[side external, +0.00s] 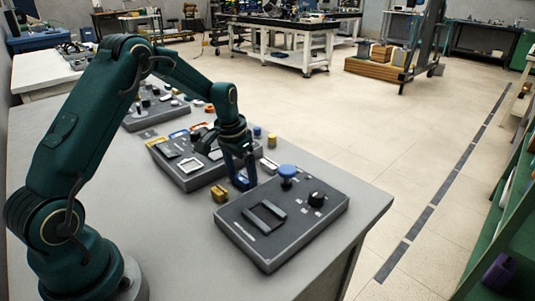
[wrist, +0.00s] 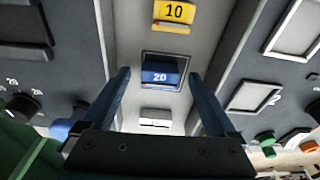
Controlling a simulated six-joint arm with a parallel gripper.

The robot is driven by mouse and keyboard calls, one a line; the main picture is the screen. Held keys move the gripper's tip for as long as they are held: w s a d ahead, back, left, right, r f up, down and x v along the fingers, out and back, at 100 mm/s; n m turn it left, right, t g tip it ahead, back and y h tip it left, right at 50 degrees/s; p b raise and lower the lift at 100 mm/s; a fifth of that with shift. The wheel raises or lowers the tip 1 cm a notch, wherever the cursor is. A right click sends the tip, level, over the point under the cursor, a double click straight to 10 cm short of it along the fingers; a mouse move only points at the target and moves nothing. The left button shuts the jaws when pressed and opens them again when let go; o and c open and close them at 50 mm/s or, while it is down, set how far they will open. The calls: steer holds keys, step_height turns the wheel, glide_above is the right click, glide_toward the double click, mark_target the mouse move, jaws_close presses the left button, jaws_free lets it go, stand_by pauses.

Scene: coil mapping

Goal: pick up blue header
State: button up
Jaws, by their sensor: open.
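The blue header (wrist: 162,76) is a small blue block with a white marking that seems to read 20, in the wrist view. It sits in the strip between two dark panels, with a yellow header (wrist: 173,14) marked 10 and a white header (wrist: 155,120) in line with it. My gripper (wrist: 159,76) is open, its two fingers on either side of the blue header in this view. I cannot tell how far above it they are. In the side view my gripper (side external: 243,178) points down between the panels, and its fingers mostly hide the blue header.
A dark panel (side external: 255,238) with a blue knob (side external: 287,171) and a black knob (side external: 316,199) stands right of my gripper. Another panel (side external: 185,176) stands close on its left. The bench top (side external: 170,245) is clear at the front.

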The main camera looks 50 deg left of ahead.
jaws_close()
steer(key=shift+r, duration=0.15)
